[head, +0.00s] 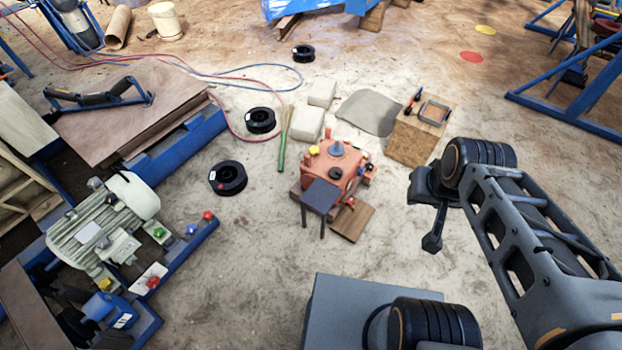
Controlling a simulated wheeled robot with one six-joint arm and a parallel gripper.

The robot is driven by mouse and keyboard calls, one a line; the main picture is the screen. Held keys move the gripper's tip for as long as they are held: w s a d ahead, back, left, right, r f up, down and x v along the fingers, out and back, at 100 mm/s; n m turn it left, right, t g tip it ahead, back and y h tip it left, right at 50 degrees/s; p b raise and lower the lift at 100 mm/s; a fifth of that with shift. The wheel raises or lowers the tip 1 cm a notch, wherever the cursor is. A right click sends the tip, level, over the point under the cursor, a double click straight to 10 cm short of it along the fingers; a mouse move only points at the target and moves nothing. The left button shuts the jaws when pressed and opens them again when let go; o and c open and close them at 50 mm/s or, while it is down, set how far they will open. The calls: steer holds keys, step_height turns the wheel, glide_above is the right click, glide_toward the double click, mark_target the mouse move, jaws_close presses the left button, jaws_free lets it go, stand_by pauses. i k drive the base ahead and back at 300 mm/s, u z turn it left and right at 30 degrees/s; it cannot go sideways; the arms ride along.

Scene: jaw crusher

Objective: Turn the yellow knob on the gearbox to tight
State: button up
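The gearbox (337,170) is an orange-red housing on the ground near the middle of the head view. It has a grey part on top and a black round cap (336,173) in front.
A dark small stand (320,197) is in front of the gearbox, and a wooden board (351,222) lies beside it. A wooden box (417,139) with tools stands behind right. Black spools (228,178) and a motor (103,229) are left.

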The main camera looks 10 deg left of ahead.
mark_target(314, 150)
steer(key=u, duration=0.35)
steer(key=i, duration=1)
steer(key=k, duration=0.5)
steer(key=u, duration=2.35)
steer(key=i, duration=1.6)
steer(key=z, duration=3.1)
steer(key=i, duration=0.1)
